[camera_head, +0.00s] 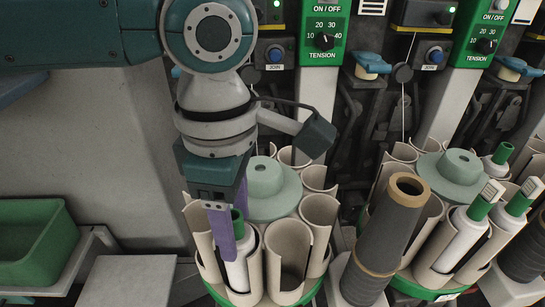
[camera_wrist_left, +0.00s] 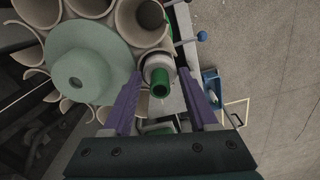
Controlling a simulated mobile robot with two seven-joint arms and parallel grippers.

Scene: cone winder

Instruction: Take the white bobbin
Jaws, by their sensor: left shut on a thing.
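The white bobbin (camera_head: 237,272) has a green top and stands in a beige, open-sided pocket of the round magazine at the left. My left gripper (camera_head: 231,222), with purple fingers, reaches down from above and is shut on the bobbin near its green top. In the left wrist view the bobbin's green end (camera_wrist_left: 160,86) sits between the two fingers (camera_wrist_left: 160,76). The bobbin's lower part is inside the pocket, partly hidden by the pocket wall. My right gripper is not in view.
A pale green hub (camera_head: 268,190) and several beige pockets (camera_head: 290,245) surround the bobbin closely. A dark cone of yarn (camera_head: 385,240) stands to the right, before a second magazine with more white bobbins (camera_head: 463,235). A green bin (camera_head: 35,245) is at the left.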

